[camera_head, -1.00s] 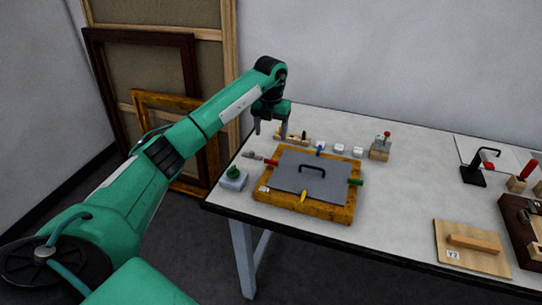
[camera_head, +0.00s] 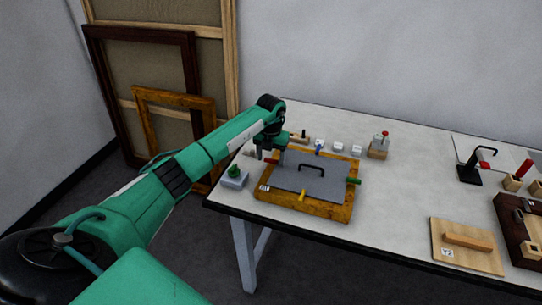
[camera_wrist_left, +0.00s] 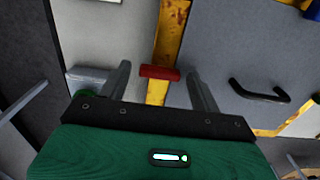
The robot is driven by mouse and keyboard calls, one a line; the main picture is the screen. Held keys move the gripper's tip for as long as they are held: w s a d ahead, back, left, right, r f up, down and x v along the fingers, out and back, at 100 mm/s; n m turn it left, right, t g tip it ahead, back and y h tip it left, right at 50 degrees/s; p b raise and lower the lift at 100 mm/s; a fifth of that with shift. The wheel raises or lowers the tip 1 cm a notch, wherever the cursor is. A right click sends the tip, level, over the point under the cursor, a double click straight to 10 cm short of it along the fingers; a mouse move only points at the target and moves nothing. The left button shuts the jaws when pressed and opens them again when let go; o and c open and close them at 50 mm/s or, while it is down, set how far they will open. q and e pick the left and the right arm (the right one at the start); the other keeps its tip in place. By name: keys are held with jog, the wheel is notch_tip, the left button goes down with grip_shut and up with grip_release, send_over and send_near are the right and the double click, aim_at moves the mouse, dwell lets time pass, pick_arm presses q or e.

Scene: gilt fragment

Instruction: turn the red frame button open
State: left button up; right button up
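The red frame button (camera_head: 271,161) sits on the left edge of the gilt frame (camera_head: 330,210), which lies on the table around a grey panel (camera_head: 318,178) with a black handle. In the left wrist view the red button (camera_wrist_left: 160,72) lies across the yellow frame strip (camera_wrist_left: 168,40). My left gripper (camera_head: 270,156) is over that edge, pointing down. Its fingers (camera_wrist_left: 160,88) are spread apart, one on each side of the red button, with clear gaps. Whether the fingertips reach down to the button's height is unclear. My right gripper is out of view.
Blue (camera_head: 319,147), green (camera_head: 353,181) and yellow (camera_head: 303,195) buttons sit on the other frame edges. A grey block with a green knob (camera_head: 234,177) stands close left of the frame. Small white blocks (camera_head: 338,147) lie behind. Table between frame and wooden board (camera_head: 465,262) is clear.

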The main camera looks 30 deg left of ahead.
pick_arm(q)
jog(key=c, duration=0.8)
jog(key=shift+f+m+b, duration=0.15)
jog(key=shift+m+b, duration=1.45)
jog(key=shift+m, duration=0.1)
jog(key=m+b, duration=0.3)
jog(key=m, duration=0.2)
jog(key=shift+b, duration=0.3)
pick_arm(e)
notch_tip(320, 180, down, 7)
pick_arm(q)
jog(key=shift+m, duration=0.7)
jog(key=m+b, duration=0.2)
jog(key=shift+m, duration=0.4)
jog(key=m, duration=0.2)
jog(key=m+b, duration=0.1)
jog(key=m, duration=0.1)
jog(key=shift+r+m+b, duration=0.2)
jog(key=shift+m+b, duration=0.1)
jog(key=shift+m, duration=0.4)
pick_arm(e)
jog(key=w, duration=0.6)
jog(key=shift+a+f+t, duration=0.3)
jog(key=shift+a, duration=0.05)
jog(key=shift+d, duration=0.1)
pick_arm(q)
jog(key=o, duration=1)
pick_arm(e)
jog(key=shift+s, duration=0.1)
